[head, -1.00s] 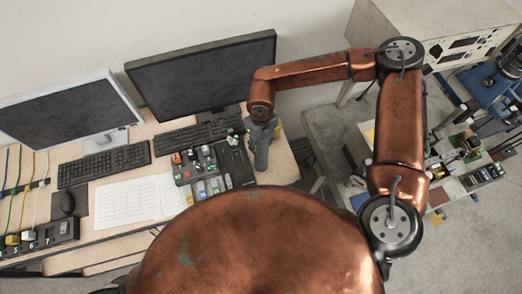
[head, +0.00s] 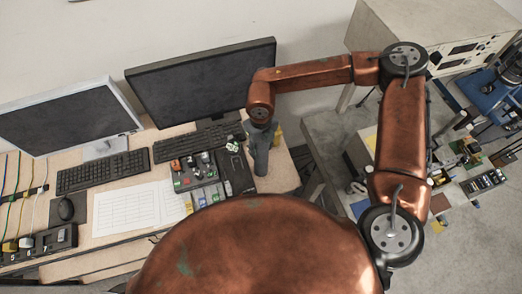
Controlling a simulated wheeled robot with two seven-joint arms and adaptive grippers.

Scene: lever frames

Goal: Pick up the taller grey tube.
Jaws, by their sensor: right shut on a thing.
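My right gripper (head: 262,140) is under the copper wrist, near the right end of the desk, just right of the keyboards. It is dark grey and points down. It is shut on a grey upright shape, which I take to be the taller grey tube (head: 261,163). The tube and the gripper nearly merge in colour, so the fingertips cannot be made out. Whether the tube's foot touches the desk cannot be told. No second, shorter grey tube can be made out. My left gripper is not in view.
A black monitor (head: 205,85) stands behind the gripper, and a white-framed monitor (head: 70,118) farther left. A dark tray of small parts (head: 195,172) lies left of the tube. Bare desk (head: 282,172) lies to the right.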

